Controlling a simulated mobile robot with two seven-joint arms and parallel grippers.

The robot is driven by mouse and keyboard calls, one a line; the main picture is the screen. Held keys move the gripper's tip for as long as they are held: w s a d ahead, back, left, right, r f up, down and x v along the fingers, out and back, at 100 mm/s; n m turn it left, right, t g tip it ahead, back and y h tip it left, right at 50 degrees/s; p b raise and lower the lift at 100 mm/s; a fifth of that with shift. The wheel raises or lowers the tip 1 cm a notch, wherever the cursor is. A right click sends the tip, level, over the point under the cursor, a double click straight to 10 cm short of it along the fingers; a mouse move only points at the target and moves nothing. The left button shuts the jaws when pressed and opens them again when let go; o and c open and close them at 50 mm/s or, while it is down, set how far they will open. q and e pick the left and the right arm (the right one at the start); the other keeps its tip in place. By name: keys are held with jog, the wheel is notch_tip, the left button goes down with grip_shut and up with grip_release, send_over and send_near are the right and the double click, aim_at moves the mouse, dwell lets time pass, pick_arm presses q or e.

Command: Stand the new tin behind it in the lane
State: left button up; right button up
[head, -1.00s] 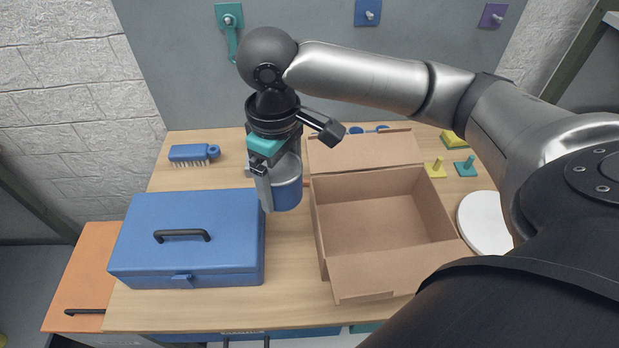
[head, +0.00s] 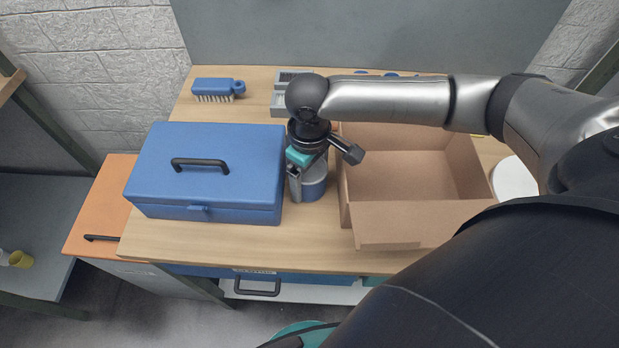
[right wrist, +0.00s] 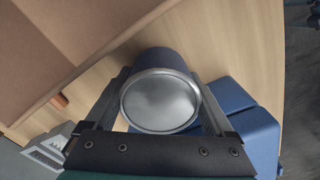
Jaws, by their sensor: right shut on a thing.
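My right gripper (head: 308,186) is shut around a blue tin with a silver top (head: 315,186), between the blue toolbox and the cardboard box. The right wrist view shows the tin's round metal top (right wrist: 160,101) between the two fingers. The tin looks upright and low over the table; I cannot tell if it touches. A grey divided rack (head: 284,104), perhaps the lane, stands at the back, partly hidden by my right arm. Part of it also shows in the right wrist view (right wrist: 45,152). I cannot make out another tin. My left gripper is not in view.
The blue toolbox (head: 206,165) is close on the left of the tin. The open cardboard box (head: 410,185) is close on the right. A blue brush (head: 218,87) lies at the back left. A white disc (head: 514,178) lies at the right. Bare wood (head: 310,238) shows in front.

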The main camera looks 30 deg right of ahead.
jog(key=shift+f, duration=0.15)
jog(key=o, duration=1.4)
